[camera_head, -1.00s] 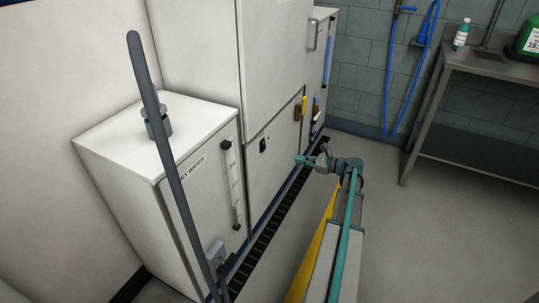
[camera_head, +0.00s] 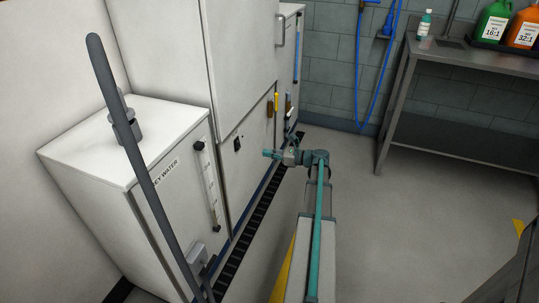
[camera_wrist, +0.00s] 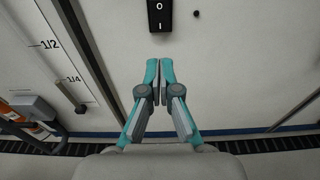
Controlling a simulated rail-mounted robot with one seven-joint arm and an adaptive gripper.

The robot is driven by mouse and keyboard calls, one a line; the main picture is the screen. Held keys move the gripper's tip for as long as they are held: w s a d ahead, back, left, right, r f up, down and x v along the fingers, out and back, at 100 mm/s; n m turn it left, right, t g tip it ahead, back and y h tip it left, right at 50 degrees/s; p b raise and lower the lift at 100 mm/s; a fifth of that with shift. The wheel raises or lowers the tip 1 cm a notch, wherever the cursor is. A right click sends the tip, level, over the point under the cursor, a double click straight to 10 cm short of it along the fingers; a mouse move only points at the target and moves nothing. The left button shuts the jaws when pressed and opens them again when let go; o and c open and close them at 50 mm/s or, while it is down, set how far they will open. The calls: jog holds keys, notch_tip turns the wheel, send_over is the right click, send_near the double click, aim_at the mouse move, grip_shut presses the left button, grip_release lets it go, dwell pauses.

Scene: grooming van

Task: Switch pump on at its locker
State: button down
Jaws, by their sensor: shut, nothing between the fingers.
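A black rocker switch (camera_head: 237,144) sits on the white locker door (camera_head: 250,172), right of the grey water tank. In the wrist view the switch (camera_wrist: 160,14) shows white O above I and is cut off by the top edge. I cannot tell which end is pressed in. My gripper (camera_head: 266,153) has teal fingers and points at the locker front, right of the switch in the head view. In the wrist view my gripper (camera_wrist: 160,64) is shut and empty, its tips just below the switch with a gap in the picture.
The white grey water tank (camera_head: 173,215) with a level gauge (camera_head: 208,185) stands at left. A black slotted floor strip (camera_head: 250,220) runs along the cabinets. A yellow handle (camera_head: 276,101) is farther along. A steel table (camera_head: 460,60) stands at back right; open floor lies before it.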

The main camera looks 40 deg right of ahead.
aim_at(238, 144)
jog(key=b+x, duration=0.1)
jog(key=x, duration=0.9)
jog(key=shift+w+a+b, duration=0.15)
jog(key=shift+w+b, duration=0.15)
jog(key=shift+w, duration=0.05)
jog(key=shift+a, duration=0.1)
